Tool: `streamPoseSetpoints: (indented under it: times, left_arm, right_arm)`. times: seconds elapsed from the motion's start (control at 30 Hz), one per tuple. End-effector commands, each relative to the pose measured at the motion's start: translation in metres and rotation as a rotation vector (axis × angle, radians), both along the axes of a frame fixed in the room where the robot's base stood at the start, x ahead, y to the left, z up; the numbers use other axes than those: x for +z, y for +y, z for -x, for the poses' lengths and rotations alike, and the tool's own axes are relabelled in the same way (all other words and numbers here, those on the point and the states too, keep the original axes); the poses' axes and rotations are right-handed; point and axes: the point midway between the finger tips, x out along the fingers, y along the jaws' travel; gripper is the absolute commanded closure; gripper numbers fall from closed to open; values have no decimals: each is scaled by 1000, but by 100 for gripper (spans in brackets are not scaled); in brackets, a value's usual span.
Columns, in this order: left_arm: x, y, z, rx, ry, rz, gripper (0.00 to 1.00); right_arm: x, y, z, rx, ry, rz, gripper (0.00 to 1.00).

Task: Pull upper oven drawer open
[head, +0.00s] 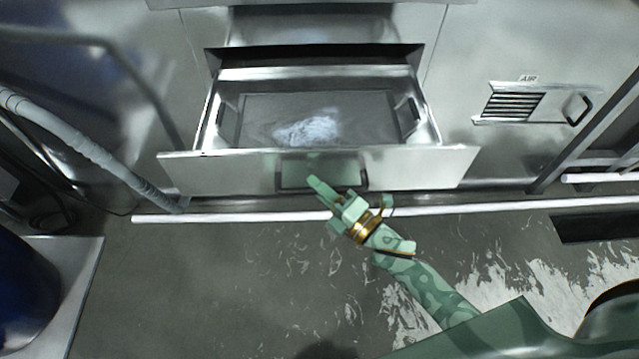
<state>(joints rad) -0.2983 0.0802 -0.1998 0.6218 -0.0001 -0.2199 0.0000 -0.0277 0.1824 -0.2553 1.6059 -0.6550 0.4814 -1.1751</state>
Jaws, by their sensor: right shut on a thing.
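The metal oven drawer (215,173) is pulled out from the steel oven front, and I look down into it. Inside, its grey floor shows a pale whitish patch (307,129). A recessed handle (290,176) sits in the middle of the drawer front. My right gripper (333,192), pale green with a gold ring at the wrist, is at this handle and shut on it; the fingertips partly cover the handle. My left gripper is not in view.
A vent panel marked AIR (512,103) with a black handle is on the oven front at right. A white rail (460,207) runs along the floor below the drawer. A grey hose (75,145) and a blue drum (25,290) stand at left. The floor in front is clear, with white stains.

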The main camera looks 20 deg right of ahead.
Motion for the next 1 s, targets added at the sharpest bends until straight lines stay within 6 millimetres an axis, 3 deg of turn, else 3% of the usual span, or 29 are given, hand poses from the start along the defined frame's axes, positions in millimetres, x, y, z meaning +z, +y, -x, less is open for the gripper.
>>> streamPoseSetpoints:
  times: [0.13,0.17,0.2,0.23,0.73,0.87,1.0]
  left_arm:
    - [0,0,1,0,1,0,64]
    - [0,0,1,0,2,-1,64]
    - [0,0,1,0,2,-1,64]
    - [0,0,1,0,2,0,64]
    - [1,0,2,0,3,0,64]
    - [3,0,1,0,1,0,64]
    - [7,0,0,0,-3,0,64]
  right_arm:
    - [-2,0,0,-2,4,2,100]
    - [-2,0,0,-2,4,2,80]
    - [-2,0,0,-2,4,2,69]
    - [-2,0,0,-2,4,2,64]
    - [-1,-3,4,0,3,1,64]
    - [-4,-12,21,0,4,0,64]
    - [-9,-30,53,-2,7,2,64]
